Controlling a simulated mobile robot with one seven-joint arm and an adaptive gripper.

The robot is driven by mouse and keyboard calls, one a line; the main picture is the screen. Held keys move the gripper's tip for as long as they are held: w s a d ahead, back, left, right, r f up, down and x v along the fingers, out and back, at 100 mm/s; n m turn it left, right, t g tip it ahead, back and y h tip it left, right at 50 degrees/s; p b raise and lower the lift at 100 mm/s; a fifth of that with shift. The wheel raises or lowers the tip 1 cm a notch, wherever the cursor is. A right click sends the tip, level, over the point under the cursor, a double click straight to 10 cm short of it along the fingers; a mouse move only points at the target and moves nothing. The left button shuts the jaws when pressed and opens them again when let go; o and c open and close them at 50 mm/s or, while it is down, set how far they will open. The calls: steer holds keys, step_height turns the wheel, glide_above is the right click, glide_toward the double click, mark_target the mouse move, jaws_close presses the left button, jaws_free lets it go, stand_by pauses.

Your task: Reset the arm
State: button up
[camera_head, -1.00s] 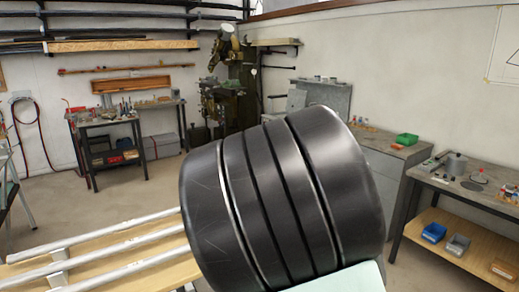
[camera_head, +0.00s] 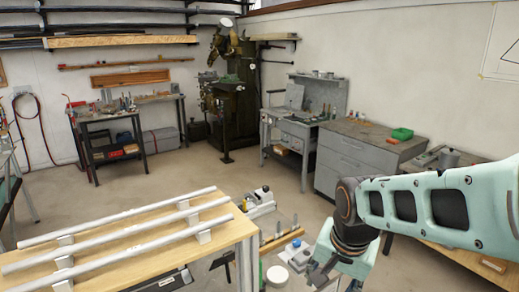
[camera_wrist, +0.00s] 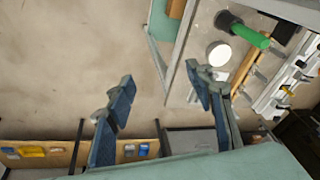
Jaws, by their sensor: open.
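My arm comes in from the right edge of the head view. My gripper (camera_head: 318,268) is low in that view, near the bottom edge and to the right of the wooden bench. In the wrist view my gripper (camera_wrist: 158,88) shows two blue-padded fingers spread apart. My gripper holds nothing.
The wooden bench (camera_head: 120,270) at lower left bears several pale rods (camera_head: 100,262). Small fixtures and a white round item (camera_head: 277,275) lie between it and my gripper. A grey cabinet (camera_head: 352,160) and side benches line the wall. The middle floor is open.

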steer(key=s+a+r+n+t+p, duration=0.1)
steer(key=s+r+n+t, duration=0.1)
steer(key=s+r+n, duration=0.4)
steer(key=shift+s+a+r, duration=0.15)
steer(key=shift+s+r, duration=1.45)
steer(key=shift+s, duration=0.25)
steer(key=shift+c, duration=0.3)
